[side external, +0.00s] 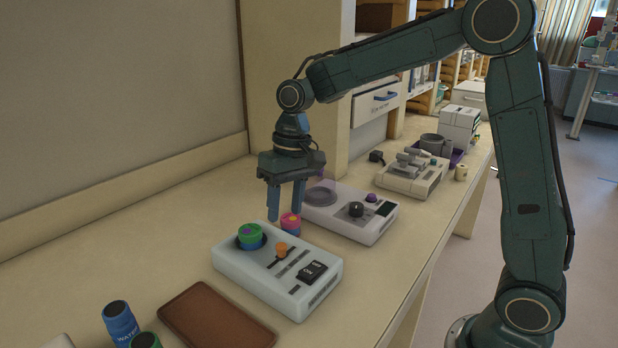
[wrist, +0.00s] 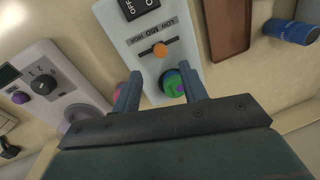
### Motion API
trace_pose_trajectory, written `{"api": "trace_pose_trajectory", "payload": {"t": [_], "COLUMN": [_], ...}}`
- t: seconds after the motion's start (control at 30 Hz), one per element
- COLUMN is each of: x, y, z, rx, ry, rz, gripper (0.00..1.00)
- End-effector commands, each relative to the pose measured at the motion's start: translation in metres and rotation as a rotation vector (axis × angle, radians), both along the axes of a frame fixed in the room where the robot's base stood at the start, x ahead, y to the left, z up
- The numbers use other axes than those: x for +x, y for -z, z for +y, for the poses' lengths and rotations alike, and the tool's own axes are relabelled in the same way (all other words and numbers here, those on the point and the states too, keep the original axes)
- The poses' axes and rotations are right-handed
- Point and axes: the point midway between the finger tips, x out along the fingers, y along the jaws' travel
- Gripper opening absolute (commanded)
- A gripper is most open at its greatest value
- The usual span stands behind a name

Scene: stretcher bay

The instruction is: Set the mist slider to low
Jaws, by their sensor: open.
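The mist device (side external: 240,268) is a pale box on the bench with a black ON/OFF switch (side external: 312,271). Its slider has an orange knob (side external: 281,249) in a dark slot. In the wrist view the orange knob (wrist: 160,50) sits near the middle of the slot, by the MID mark. The labels (wrist: 152,31) appear upside down there, with LOW on the right and HIGH on the left. My gripper (side external: 285,213) is open and empty, pointing down above the device's back edge. In the wrist view its fingertips (wrist: 159,70) are apart, on the near side of the knob, not visibly touching it.
A green and purple capped item (side external: 250,236) sits in the device's round well. A pink-topped item (side external: 290,222) stands behind the device. A dial device (side external: 352,213) is beyond.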

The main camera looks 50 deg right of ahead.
Motion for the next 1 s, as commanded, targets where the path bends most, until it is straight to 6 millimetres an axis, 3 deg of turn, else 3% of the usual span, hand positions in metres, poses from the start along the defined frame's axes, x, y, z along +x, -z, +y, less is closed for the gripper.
{"api": "trace_pose_trajectory", "payload": {"t": [0.3,0.5,1.0], "x": [0.0,0.001,0.002], "y": [0.05,0.072,0.082], "z": [0.008,0.011,0.013], "rx": [0.0,0.0,0.0], "ry": [-0.002,0.0,-0.001], "rz": [0.005,0.003,0.0], "gripper": [0.43,0.43,0.43]}}
